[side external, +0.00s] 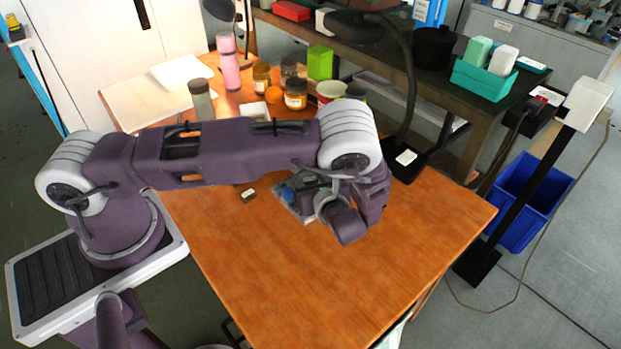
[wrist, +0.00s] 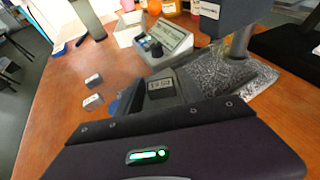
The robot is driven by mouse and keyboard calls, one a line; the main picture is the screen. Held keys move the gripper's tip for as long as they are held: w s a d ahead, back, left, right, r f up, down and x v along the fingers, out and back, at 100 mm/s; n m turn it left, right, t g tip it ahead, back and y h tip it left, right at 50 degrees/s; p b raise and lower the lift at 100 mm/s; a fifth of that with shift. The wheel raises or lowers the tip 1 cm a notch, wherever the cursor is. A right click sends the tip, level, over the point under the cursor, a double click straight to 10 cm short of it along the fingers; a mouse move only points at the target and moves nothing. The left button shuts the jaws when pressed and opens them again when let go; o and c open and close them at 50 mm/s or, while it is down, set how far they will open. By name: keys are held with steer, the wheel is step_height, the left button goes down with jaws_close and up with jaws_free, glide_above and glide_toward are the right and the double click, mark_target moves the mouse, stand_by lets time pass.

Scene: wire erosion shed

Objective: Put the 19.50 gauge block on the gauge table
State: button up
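In the side view my gripper (side external: 346,222) is low over the table beside the gauge setup (side external: 293,205).
A grey readout box (wrist: 166,43) stands behind the dark block. Jars (side external: 295,95), a pink bottle (side external: 229,65) and an orange (side external: 273,95) crowd the back of the table. A black lamp (side external: 408,95) rises at the back right. The front and right of the table are clear.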

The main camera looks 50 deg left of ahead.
steer(key=shift+d+r, duration=0.25)
steer(key=shift+r, duration=0.05)
steer(key=v, duration=1.2)
steer(key=s+a+r+n+g+h, duration=0.25)
steer(key=s+r+n+h, duration=0.2)
steer(key=r+n, duration=0.4)
steer(key=s+a+r+n+g+h, duration=0.25)
steer(key=s+r+n, duration=0.3)
steer(key=r, duration=0.65)
steer(key=s+d+r+n+t+h, duration=0.1)
steer(key=s+r+n+t+h, duration=0.4)
steer(key=s, duration=0.6)
step_height(320, 180, up, 3)
steer(key=n, duration=0.3)
steer(key=shift+d+f+n+h, duration=0.15)
steer(key=shift+f+n+h, duration=0.1)
steer(key=shift+n+h, duration=0.05)
